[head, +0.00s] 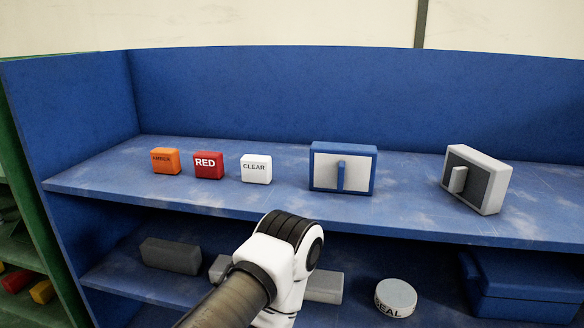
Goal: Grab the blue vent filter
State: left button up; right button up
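The blue vent filter (372,170) stands upright on the upper blue shelf, right of centre in the head view. It has a blue frame, a pale front panel and an upright blue handle bar on its front. Nothing touches it. A white and black arm link of mine rises from the bottom edge to just below and left of the filter, in front of the lower shelf. No fingertips of either gripper show in this view.
The upper shelf (260,205) also holds an orange AMBER block (165,161), a red block (208,165), a white CLEAR block (256,169) and a grey-framed filter (490,195). Below are grey blocks (170,256), a round SEAL tin (396,297) and a blue case (525,285).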

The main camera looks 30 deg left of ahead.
aim_at(342, 172)
jog(key=l+u, duration=0.1)
jog(key=u, duration=0.9)
